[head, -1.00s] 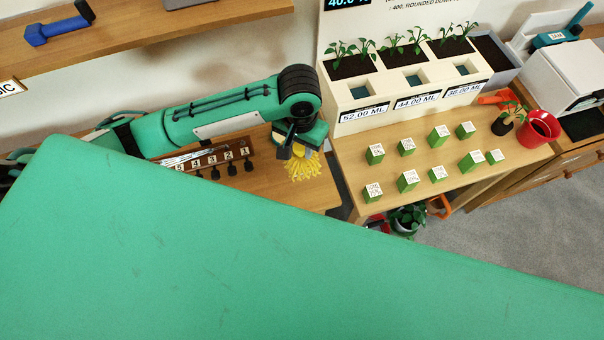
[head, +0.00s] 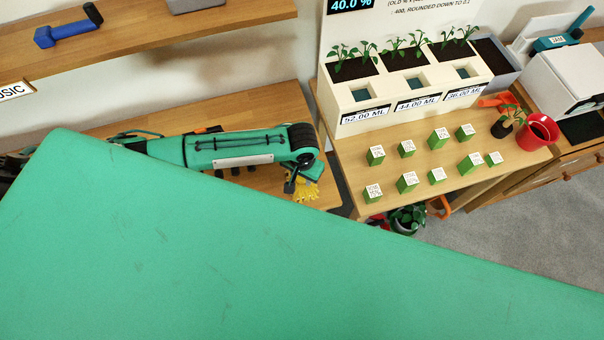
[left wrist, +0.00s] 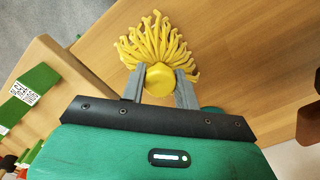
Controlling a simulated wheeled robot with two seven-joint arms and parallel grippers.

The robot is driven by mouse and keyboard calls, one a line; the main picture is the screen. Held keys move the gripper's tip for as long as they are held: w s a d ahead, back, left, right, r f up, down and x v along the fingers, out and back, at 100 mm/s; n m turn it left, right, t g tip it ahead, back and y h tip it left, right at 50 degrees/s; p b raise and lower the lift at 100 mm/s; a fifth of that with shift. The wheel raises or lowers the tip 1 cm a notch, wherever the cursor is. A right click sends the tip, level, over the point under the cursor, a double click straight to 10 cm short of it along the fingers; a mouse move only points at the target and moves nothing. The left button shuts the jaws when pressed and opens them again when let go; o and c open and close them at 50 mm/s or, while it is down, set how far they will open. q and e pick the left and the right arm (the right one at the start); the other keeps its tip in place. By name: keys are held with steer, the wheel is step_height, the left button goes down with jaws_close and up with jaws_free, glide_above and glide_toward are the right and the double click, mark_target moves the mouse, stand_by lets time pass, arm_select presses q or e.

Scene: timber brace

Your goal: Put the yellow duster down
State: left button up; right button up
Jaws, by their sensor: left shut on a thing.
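The yellow duster (head: 306,190) shows in the head view at the end of my left arm, over the right end of the lower wooden bench (head: 255,105). In the left wrist view the duster (left wrist: 157,50) has a round yellow base and a fan of yellow strands. My left gripper (left wrist: 160,80) is shut on its base, with a grey finger on each side. In the head view the left gripper (head: 300,180) is partly hidden by its own wrist. Wood lies behind the strands; I cannot tell whether they touch it. My right gripper is not in view.
To the right, a table (head: 345,152) holds several green-and-white cubes, a white planter (head: 420,95), a small potted plant (head: 508,122) and a red pot (head: 541,130). A blue dumbbell (head: 68,30) lies on the upper shelf. Bare bench shows behind my left arm.

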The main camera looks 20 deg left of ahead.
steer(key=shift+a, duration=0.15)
arm_select(q)
steer(key=shift+f, duration=0.1)
steer(key=o, duration=1.1)
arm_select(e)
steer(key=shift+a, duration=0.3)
arm_select(q)
step_height(320, 180, up, 12)
steer(key=shift+r+b, duration=0.15)
steer(key=shift+b, duration=0.55)
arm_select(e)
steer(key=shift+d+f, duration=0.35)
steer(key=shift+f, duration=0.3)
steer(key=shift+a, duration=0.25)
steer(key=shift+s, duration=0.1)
